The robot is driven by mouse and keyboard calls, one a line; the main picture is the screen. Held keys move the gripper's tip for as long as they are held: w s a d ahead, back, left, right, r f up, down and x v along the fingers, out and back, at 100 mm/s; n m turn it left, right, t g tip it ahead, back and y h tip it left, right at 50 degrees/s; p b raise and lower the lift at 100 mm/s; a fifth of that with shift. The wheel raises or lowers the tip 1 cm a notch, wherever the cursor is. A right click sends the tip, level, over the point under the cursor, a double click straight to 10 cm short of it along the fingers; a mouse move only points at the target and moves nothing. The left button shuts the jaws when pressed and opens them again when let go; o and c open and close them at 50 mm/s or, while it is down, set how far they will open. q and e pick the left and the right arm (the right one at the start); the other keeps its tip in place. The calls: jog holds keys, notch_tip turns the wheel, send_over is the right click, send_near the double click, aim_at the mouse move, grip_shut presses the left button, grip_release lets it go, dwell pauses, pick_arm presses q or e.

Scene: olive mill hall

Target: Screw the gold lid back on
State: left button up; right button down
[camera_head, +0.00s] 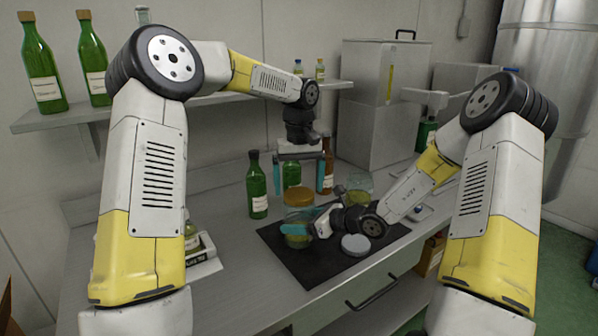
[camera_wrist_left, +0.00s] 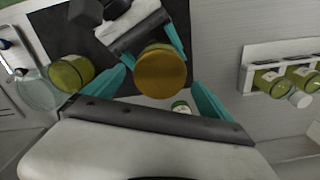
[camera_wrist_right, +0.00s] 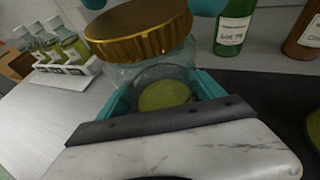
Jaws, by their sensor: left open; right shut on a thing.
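The gold lid (camera_head: 298,197) sits on top of a clear glass jar (camera_head: 296,241) with yellow-green contents. In the right wrist view the lid (camera_wrist_right: 140,30) covers the mouth of the jar (camera_wrist_right: 165,75); I cannot tell whether its thread is engaged. My right gripper (camera_head: 303,229) is shut on the jar's body, its teal fingers on either side. My left gripper (camera_head: 299,176) is open and empty, pointing down above the lid. In the left wrist view the lid (camera_wrist_left: 161,72) lies below and between its spread fingers, apart from them.
The jar stands over a dark mat (camera_head: 285,250). Green bottles (camera_head: 257,188) and a brown bottle (camera_head: 327,165) stand behind. Another jar (camera_head: 359,186) is at the back right, a pale disc (camera_head: 355,243) on the mat. A sample rack (camera_head: 203,247) is at the left.

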pick_arm(q)
jog(key=shift+f, duration=0.85)
jog(key=shift+c, duration=0.2)
jog(key=c, duration=1.5)
jog(key=shift+o, duration=0.2)
jog(key=m, duration=0.5)
jog(key=shift+m, duration=0.4)
jog(key=m, duration=0.6)
jog(key=o, duration=1.6)
notch_tip(320, 180, up, 12)
